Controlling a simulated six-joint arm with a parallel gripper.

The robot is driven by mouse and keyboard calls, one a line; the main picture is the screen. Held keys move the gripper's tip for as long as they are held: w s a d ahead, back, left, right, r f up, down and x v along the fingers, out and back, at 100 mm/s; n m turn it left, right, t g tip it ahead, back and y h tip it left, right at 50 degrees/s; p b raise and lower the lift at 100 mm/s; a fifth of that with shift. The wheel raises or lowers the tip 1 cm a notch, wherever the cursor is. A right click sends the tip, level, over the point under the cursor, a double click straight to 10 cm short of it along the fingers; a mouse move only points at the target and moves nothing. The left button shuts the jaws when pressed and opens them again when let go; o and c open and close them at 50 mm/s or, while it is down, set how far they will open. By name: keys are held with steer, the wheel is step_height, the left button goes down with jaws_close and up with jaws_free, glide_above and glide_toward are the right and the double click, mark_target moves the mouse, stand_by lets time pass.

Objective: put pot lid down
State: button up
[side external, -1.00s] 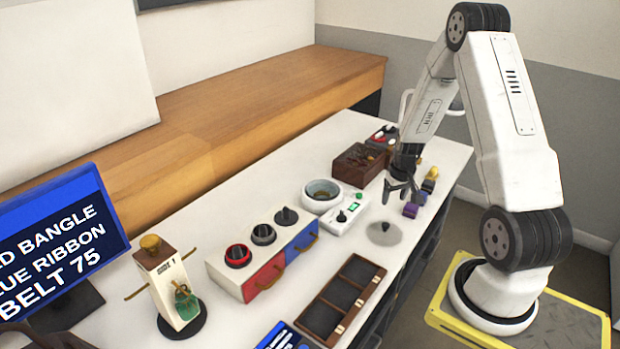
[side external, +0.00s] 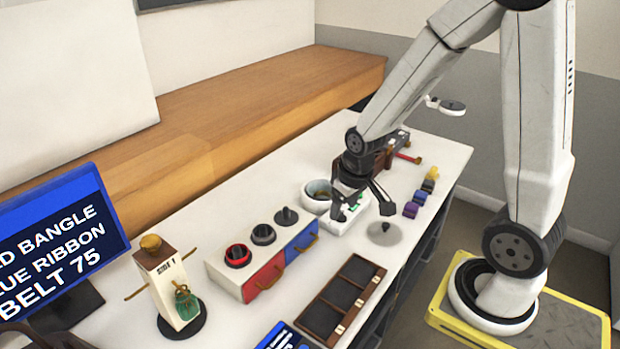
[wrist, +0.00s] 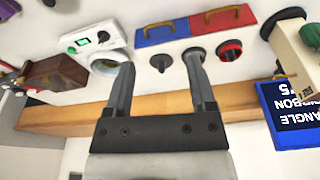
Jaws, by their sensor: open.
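The pot lid (side external: 384,234) is a grey disc with a dark knob, lying flat on the white counter near its front edge. My gripper (side external: 363,213) is open and empty, above the counter just behind and to the left of the lid. In the wrist view my gripper (wrist: 161,60) shows two spread fingers with nothing between them. A pale round pot (side external: 318,193) stands open behind the gripper, partly hidden by it; it also shows in the wrist view (wrist: 104,65). I cannot make out the lid in the wrist view.
A white device with a green display (wrist: 88,40) sits beside the pot. Left of it is a red and blue drawer unit (side external: 265,275) with dark knobs on top. A brown compartment tray (side external: 342,300) lies in front. Small coloured blocks (side external: 420,197) stand to the right.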

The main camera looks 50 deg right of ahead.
steer(key=s+a+r+n, duration=0.1)
steer(key=s+a+r, duration=0.1)
steer(key=a, duration=0.4)
steer(key=shift+s+a+n, duration=0.3)
steer(key=shift+s+n, duration=0.1)
steer(key=shift+s, duration=0.45)
